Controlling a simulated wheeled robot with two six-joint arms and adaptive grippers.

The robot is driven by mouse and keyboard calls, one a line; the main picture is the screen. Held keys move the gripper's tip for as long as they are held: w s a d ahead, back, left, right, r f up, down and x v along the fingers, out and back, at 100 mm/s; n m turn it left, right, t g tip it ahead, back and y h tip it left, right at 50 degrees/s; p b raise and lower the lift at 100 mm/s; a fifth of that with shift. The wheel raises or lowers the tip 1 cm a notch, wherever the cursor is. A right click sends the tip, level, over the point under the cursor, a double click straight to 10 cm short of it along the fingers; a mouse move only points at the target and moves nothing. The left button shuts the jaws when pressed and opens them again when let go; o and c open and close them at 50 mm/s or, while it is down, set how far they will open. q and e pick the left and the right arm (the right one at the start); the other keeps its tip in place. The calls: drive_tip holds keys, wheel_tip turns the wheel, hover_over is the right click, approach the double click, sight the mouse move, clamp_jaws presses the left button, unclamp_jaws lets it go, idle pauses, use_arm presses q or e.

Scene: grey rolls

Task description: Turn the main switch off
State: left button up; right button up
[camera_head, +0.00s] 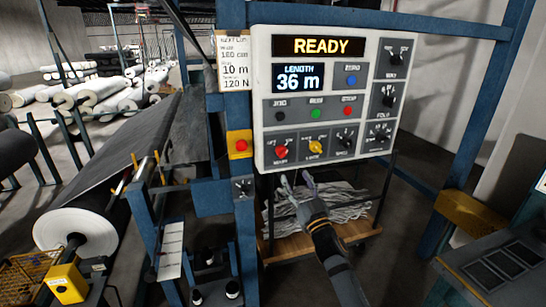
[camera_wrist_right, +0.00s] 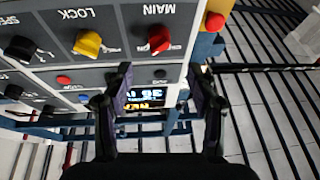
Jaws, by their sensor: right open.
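The main switch (camera_head: 281,151) is a red rotary knob at the lower left of the white control panel (camera_head: 258,100). In the right wrist view the red knob (camera_wrist_right: 159,40) sits under the upside-down word MAIN, beyond the fingertips and between their lines. Its exact pointer setting is too small to tell. My right gripper (camera_head: 296,178) is open and empty, just below the panel's lower edge and slightly right of the knob in the head view. Both fingers (camera_wrist_right: 160,76) show apart in the right wrist view, not touching the knob. My left gripper is not in view.
A yellow LOCK knob (camera_head: 316,146) is right of the main switch, with black knobs further right. A red emergency button (camera_head: 241,146) on a yellow box is to the left. The display (camera_head: 319,46) reads READY. A blue post stands left of the panel; a cart (camera_head: 335,235) is below.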

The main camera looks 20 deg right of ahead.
sight(284, 155)
drive_tip(key=x, duration=0.9)
drive_tip(key=shift+w+f+p, duration=0.1)
drive_tip(key=shift+f+p, duration=0.05)
drive_tip(key=shift+p, duration=0.2)
drive_tip(key=shift+w+r, duration=0.2)
drive_tip(key=shift+w, duration=0.1)
drive_tip(key=shift+w+r, duration=0.1)
drive_tip(key=shift+w, duration=0.15)
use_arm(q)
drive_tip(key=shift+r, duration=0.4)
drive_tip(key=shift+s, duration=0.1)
use_arm(e)
drive_tip(key=c, duration=1.2)
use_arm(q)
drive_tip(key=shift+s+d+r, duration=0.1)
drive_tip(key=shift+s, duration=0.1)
